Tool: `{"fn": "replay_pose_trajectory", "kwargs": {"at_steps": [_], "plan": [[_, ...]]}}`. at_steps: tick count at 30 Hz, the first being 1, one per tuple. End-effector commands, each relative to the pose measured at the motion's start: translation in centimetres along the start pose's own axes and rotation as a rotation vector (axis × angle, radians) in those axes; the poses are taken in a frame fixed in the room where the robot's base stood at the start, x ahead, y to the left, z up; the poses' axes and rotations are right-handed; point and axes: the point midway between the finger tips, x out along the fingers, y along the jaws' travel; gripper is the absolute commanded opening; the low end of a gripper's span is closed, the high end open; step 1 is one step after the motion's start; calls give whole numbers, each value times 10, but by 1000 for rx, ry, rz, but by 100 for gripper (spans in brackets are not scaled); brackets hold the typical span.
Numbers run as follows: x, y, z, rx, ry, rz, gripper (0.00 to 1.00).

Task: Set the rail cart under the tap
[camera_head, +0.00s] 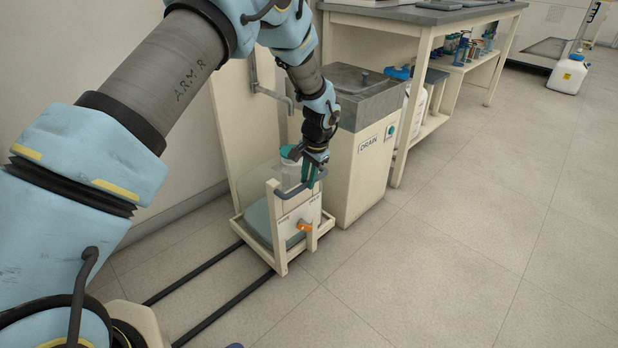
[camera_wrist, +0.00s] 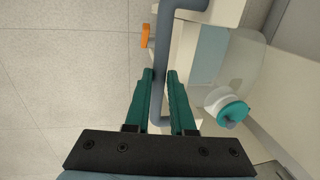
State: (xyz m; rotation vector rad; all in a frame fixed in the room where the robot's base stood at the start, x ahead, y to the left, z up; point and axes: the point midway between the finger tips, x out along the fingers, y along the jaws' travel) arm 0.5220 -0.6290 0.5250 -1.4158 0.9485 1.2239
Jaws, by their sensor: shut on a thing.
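The rail cart (camera_head: 282,258) is a cream frame on the floor rails, carrying a translucent container (camera_head: 258,183) with a teal cap. In the wrist view the teal cap (camera_wrist: 232,110) lies right of my fingers. My gripper (camera_head: 312,174) is shut on the cart's blue-grey handle bar (camera_head: 290,191). In the wrist view the bar (camera_wrist: 165,48) runs between the fingertips of my gripper (camera_wrist: 160,75). The grey tap (camera_head: 272,94) sticks out from an upright panel above the cart. Whether its spout lines up with the cap, I cannot tell.
Two dark rails (camera_head: 222,310) run from the cart toward the lower left. A cabinet marked DRAIN (camera_head: 352,180) stands close right of the cart. An orange knob (camera_head: 304,226) is on the cart front. Open floor (camera_head: 450,240) lies to the right.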

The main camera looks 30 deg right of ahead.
Motion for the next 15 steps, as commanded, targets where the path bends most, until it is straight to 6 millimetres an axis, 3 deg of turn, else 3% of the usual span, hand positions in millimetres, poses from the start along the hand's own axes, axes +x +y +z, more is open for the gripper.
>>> {"fn": "replay_pose_trajectory", "kwargs": {"at_steps": [5,6,14,15], "plan": [[-2,0,-7,2,20,-2,0],[-2,0,-7,2,20,-2,23],[-1,0,-5,1,14,-1,52],[-1,0,-5,1,14,-1,52]]}}
